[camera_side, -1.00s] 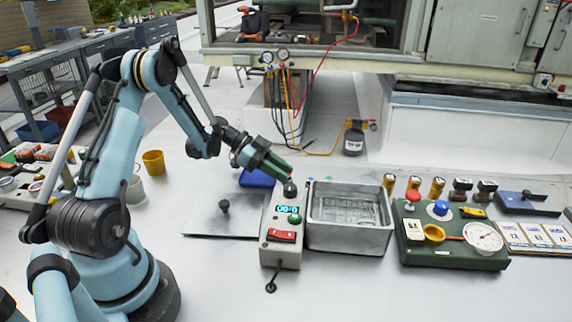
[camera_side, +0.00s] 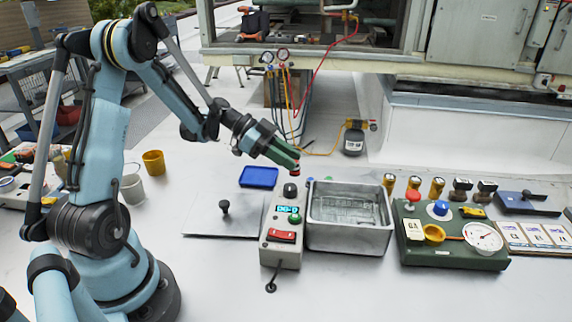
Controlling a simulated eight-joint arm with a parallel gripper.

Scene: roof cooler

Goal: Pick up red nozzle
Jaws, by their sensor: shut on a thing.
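My gripper (camera_side: 290,158), with green fingers, is raised above the bench behind the grey control box. It is shut on the red nozzle (camera_side: 295,169), a small red piece showing just below the fingertips. Most of the nozzle is hidden by the fingers. It hangs clear of the bench, above and slightly right of a dark rounded piece (camera_side: 290,190) by the top end of the control box.
The grey control box (camera_side: 272,256) has a lit display. Right of it are a metal tank (camera_side: 348,245) and a green box (camera_side: 455,255) with a gauge. A blue tray (camera_side: 258,177) lies left of the gripper. A black-knobbed plate (camera_side: 205,222) lies in front of it.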

